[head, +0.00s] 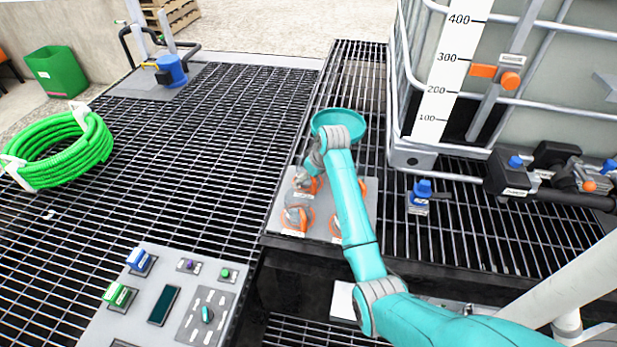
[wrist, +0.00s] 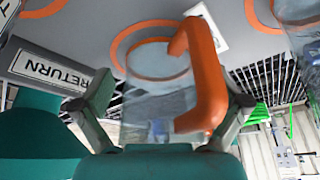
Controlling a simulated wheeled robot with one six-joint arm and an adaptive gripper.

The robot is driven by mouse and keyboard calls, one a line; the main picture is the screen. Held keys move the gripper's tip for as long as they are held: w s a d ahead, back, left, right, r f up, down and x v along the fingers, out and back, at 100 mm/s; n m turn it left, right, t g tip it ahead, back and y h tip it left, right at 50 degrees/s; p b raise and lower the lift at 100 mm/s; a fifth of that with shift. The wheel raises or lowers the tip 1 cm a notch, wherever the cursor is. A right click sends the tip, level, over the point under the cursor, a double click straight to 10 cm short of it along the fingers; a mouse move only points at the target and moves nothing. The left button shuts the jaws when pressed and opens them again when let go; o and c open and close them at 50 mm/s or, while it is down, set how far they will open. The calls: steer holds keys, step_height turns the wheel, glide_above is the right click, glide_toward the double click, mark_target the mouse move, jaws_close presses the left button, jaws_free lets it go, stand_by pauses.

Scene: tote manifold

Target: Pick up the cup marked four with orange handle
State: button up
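A clear cup with an orange handle (wrist: 205,75) stands between the two fingers of my gripper (wrist: 170,98) in the wrist view. The fingers are spread to either side of it, with a visible gap at the left finger; the right finger is close to the handle. In the head view my gripper (head: 309,172) is down at a cup (head: 304,183) at the back left of a grey plate (head: 282,212). Another cup with an orange handle (head: 296,219) stands in front of it. No number four is readable on any cup.
A teal bowl (head: 340,118) lies behind the plate. Orange rings mark places on the plate, and a "RETURN" label (wrist: 48,68) shows in the wrist view. A blue-handled valve (head: 421,190) and a large tank (head: 530,70) stand to the right. Open grating lies left.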

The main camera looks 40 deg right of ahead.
steer(key=c, duration=1.1)
